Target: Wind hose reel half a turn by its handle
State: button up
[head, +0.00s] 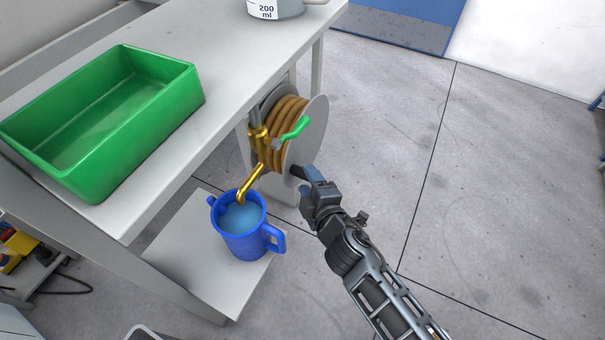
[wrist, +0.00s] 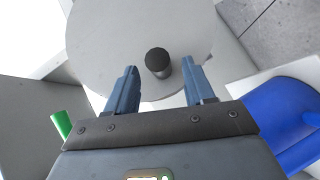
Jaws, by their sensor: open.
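The hose reel (head: 318,125) is mounted at the end of the bench, with brown hose wound between pale grey discs. Its grey disc (wrist: 105,45) fills the upper middle of the wrist view. The reel's handle is a short dark knob (wrist: 158,60) standing out from the disc; in the head view only a dark bit of it (head: 297,171) shows at my fingertips. My gripper (wrist: 161,72) is open, with the knob between its two blue-grey fingers, nearer the right one. I cannot tell whether either finger touches it. In the head view my gripper (head: 307,179) is at the disc's lower edge.
A brass tap (head: 252,180) with a green lever (head: 296,127) is beside the reel. Below it, a blue jug (head: 240,245) holding liquid stands on a low shelf (head: 180,255). A green tray (head: 60,165) is on the bench. The floor to the right is clear.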

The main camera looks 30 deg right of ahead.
aim_at(304, 175)
jog(key=shift+x, duration=1.85)
jog(key=shift+c, duration=0.4)
grip_shut()
